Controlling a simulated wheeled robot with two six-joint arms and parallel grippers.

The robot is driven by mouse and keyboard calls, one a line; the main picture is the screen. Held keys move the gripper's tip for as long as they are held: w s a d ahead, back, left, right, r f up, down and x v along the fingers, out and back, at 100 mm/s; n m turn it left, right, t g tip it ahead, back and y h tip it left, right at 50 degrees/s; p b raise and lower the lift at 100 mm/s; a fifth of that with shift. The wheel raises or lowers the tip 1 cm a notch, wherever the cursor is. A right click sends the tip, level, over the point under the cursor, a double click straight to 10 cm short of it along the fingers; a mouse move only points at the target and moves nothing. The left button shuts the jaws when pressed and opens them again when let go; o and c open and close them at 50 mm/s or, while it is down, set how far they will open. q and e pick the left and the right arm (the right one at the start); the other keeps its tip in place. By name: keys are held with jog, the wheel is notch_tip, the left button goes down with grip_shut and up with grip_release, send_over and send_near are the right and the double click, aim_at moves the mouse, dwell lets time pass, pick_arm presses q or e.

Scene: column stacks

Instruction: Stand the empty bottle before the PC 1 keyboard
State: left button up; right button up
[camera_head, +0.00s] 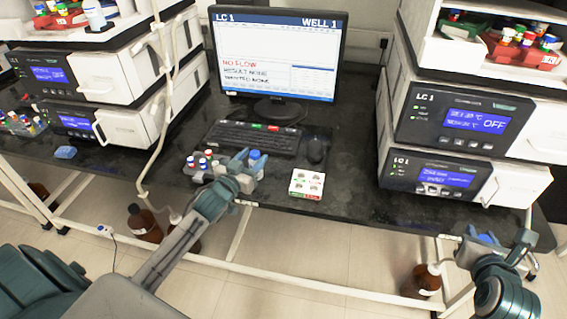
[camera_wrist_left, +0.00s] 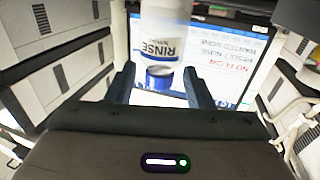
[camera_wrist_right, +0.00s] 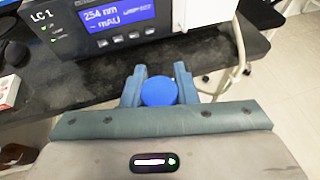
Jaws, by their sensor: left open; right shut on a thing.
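The black keyboard (camera_head: 252,138) lies on the dark bench below the monitor. A white bottle with a blue cap and a RINSE label (camera_wrist_left: 161,45) shows between the spread fingers of my left gripper (camera_wrist_left: 160,88). My right gripper (camera_head: 490,238) is shut on a blue-topped thing (camera_wrist_right: 159,92), low at the bench's front edge on the right. Its lower part is hidden. I cannot tell which bottle is empty.
A rack of small vials (camera_head: 200,161) stands left of my left gripper. LC units (camera_head: 455,120) stand on the right, with more on the left. Brown bottles (camera_head: 143,222) stand on the floor.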

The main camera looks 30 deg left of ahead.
notch_tip(320, 180, down, 3)
jog(key=b, duration=0.3)
pick_arm(q)
jog(key=s, duration=1)
jog(key=shift+s, duration=0.15)
pick_arm(e)
jog(key=shift+f, duration=0.25)
pick_arm(q)
jog(key=shift+a, duration=0.1)
